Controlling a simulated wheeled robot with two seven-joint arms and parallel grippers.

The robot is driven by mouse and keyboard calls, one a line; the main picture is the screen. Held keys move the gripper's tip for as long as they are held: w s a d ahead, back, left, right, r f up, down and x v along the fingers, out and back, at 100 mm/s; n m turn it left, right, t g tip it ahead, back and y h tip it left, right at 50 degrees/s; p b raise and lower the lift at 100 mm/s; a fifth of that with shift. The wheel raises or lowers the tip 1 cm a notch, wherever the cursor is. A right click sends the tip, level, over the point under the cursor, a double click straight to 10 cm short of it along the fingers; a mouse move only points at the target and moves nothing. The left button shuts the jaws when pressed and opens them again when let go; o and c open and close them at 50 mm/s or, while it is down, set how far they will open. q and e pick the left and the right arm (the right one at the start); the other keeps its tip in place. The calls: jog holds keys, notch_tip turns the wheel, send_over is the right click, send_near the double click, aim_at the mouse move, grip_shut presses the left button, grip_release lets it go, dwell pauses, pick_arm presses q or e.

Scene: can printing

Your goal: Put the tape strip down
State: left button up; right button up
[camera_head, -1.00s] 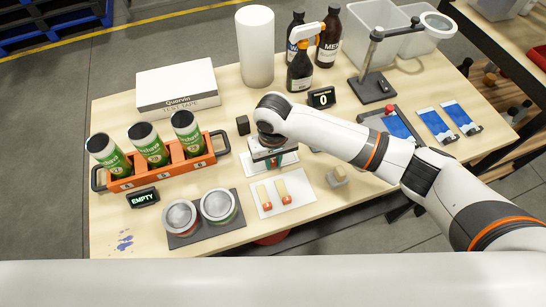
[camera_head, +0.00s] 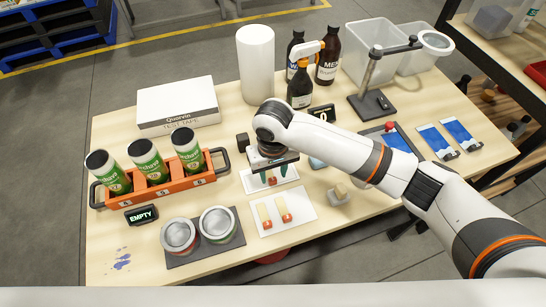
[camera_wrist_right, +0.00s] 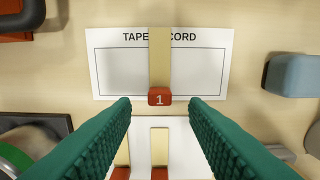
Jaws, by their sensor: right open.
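A tan tape strip (camera_wrist_right: 159,58) with a red tab marked 1 lies across the middle of the white tape record card (camera_wrist_right: 205,92) in the right wrist view. The card also shows in the head view (camera_head: 289,180), partly hidden by the gripper. My right gripper (camera_wrist_right: 160,101) is open, its two green fingers apart on either side of the red tab. Nothing is held between them. In the head view the right gripper (camera_head: 272,179) points down over the card. Two more tape strips (camera_head: 265,213) with red tabs lie on the white sheet (camera_head: 300,214) in front.
An orange rack (camera_head: 172,187) with three green cans stands at the left, beside an "EMPTY" display (camera_head: 141,215). Two round tins (camera_head: 217,223) sit on a dark mat.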

aim_at(273, 180)
notch_tip(273, 180, up, 9)
jog(key=b, duration=0.1)
dwell(0.7)
